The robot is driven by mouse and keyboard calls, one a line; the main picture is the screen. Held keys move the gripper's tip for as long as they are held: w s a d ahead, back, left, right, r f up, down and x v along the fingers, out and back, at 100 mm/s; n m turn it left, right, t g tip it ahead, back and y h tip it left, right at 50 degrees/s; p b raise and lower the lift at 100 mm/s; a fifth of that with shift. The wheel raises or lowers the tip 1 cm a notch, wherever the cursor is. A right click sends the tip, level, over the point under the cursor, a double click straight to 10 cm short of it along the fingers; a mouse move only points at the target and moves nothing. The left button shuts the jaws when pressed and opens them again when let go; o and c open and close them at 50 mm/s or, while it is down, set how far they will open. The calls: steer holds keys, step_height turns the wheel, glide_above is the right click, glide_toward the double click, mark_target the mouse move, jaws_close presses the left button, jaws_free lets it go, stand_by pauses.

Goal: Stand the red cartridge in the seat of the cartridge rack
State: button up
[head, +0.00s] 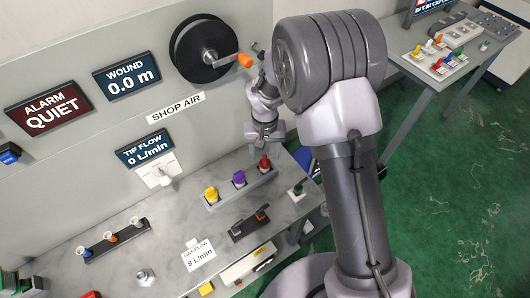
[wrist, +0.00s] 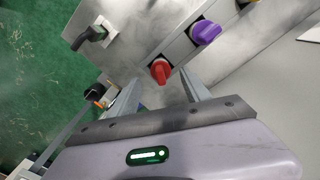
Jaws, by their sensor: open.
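The red cartridge (head: 264,164) stands at the right end of a grey bar-shaped rack (head: 226,197), beside a purple cartridge (head: 239,179) and a yellow cartridge (head: 211,194). My gripper (head: 265,147) is above the red cartridge, pointing down. In the wrist view the red cartridge (wrist: 160,71) shows between and just beyond the open fingertips (wrist: 161,80). I cannot tell whether the fingers are level with it. The purple cartridge (wrist: 205,32) is farther up and right. I cannot tell whether this grey bar is the task's cartridge rack.
A plate with a black fitting (head: 297,188) lies right of the rack; a dark holder (head: 250,222) lies in front. Another dark rack (head: 112,240) with small funnel-like pieces is at left. The wall panel with a hose reel (head: 205,48) rises behind. Some grey bench top is clear.

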steer(key=shift+r+p, duration=0.65)
steer(key=shift+r, duration=0.5)
